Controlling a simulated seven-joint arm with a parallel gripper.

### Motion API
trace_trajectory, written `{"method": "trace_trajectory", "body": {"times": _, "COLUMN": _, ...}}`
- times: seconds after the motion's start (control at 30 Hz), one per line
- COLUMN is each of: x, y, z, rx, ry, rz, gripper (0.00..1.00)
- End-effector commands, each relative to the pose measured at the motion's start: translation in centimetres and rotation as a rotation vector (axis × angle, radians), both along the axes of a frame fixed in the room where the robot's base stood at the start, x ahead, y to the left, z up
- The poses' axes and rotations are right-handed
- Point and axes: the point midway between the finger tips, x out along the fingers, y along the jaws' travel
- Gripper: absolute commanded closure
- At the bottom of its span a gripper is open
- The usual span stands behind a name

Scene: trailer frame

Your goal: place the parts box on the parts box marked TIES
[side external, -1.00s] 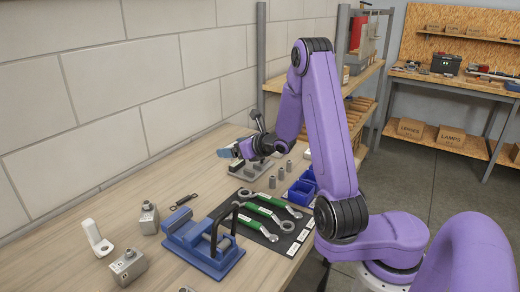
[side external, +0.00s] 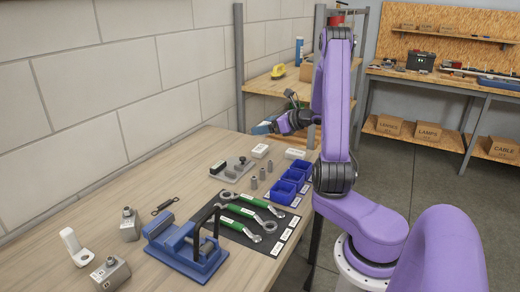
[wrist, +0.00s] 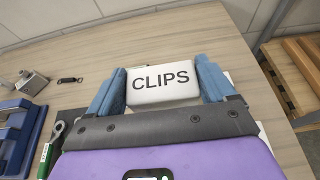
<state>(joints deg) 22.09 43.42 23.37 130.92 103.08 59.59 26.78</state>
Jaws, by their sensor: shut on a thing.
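My gripper (side external: 264,128) is shut on a white parts box marked CLIPS (wrist: 162,86), which sits between its two blue fingers in the wrist view. In the side view the gripper is above the far part of the workbench, and the held box cannot be made out. Two white boxes lie on the bench below and near it, one at the left (side external: 260,151) and one at the right (side external: 296,154). Their lettering is too small to read, so I cannot tell which is marked TIES.
Blue bins (side external: 291,181) stand along the bench's right edge. A grey fixture plate (side external: 231,169), small metal cylinders (side external: 254,182), green-handled wrenches (side external: 238,211) and a blue vise (side external: 186,250) are nearer. A wooden shelf rack (side external: 280,86) stands beyond the bench's far end.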

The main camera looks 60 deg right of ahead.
Motion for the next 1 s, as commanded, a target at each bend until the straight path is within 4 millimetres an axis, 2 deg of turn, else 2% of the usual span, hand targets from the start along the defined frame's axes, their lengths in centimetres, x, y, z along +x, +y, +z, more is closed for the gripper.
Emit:
{"method": "trace_trajectory", "body": {"times": 0.03, "x": -0.7, "y": -0.7, "z": 0.1, "rx": 0.001, "ry": 0.002, "rz": 0.0, "gripper": 0.47}}
{"method": "trace_trajectory", "body": {"times": 0.2, "x": -2.3, "y": -1.9, "z": 0.2, "rx": 0.003, "ry": 0.009, "rz": 0.007, "gripper": 0.47}}
{"method": "trace_trajectory", "body": {"times": 0.37, "x": -2.4, "y": -2.6, "z": -0.1, "rx": 0.006, "ry": 0.012, "rz": 0.012, "gripper": 0.47}}
{"method": "trace_trajectory", "body": {"times": 0.83, "x": 4.4, "y": -8.1, "z": -4.0, "rx": 0.004, "ry": 0.012, "rz": 0.013, "gripper": 0.47}}
{"method": "trace_trajectory", "body": {"times": 1.0, "x": 5.9, "y": -9.5, "z": -6.7, "rx": 0.008, "ry": 0.013, "rz": 0.012, "gripper": 0.47}}
